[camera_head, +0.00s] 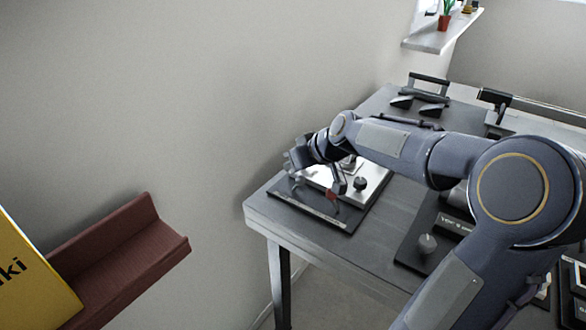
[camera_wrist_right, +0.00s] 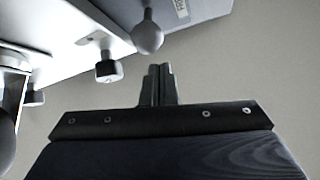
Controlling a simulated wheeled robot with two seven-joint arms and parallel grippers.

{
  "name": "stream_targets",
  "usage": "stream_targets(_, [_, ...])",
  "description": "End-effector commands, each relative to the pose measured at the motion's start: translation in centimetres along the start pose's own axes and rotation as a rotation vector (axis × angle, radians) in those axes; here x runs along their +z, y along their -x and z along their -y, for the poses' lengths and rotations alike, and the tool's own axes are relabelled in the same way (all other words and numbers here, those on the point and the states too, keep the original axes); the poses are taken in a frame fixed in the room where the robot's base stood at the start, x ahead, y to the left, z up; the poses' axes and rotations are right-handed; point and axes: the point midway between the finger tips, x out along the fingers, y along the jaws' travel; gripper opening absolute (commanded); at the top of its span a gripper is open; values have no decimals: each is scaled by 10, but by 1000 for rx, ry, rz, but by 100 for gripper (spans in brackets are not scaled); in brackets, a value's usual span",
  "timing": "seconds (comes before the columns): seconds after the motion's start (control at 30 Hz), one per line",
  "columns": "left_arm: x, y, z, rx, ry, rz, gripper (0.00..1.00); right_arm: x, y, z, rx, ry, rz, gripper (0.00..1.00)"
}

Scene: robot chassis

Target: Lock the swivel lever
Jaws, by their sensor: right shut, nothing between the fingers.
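My right gripper (camera_head: 330,186) is over a board with a light panel (camera_head: 374,188) and a dark base at the near left corner of the table. In the right wrist view the right gripper's two fingers (camera_wrist_right: 157,84) are shut together and empty. A grey ball-ended knob on a stem (camera_wrist_right: 148,38), perhaps the swivel lever's handle, shows just beyond the fingertips, apart from them in the picture. A dark knob (camera_head: 360,183) stands on the light panel. My arm and gripper hide part of the board, so the lever's position cannot be told. My left gripper is not in view.
The grey table (camera_head: 270,211) holds other boards, one with a round knob (camera_head: 427,243), and handles (camera_head: 428,84) at the back. A red-brown wall shelf (camera_head: 150,240) with a yellow box (camera_head: 28,278) is at left. A plant (camera_head: 445,18) stands on a high shelf.

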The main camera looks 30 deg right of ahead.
Motion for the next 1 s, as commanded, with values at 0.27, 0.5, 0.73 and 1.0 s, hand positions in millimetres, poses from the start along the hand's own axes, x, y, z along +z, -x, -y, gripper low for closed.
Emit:
stream_targets(0.27, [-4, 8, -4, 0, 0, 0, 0, -10, 10, 2, 0, 1, 0, 0])
stream_targets(0.5, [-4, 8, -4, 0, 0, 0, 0, -11, 10, 2, 1, 1, 1, 0])
stream_targets(0.73, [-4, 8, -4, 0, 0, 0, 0, -11, 16, 1, 3, 0, -1, 0])
stream_targets(1.0, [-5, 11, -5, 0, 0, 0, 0, -12, 60, 1, 4, 1, -3, 0])
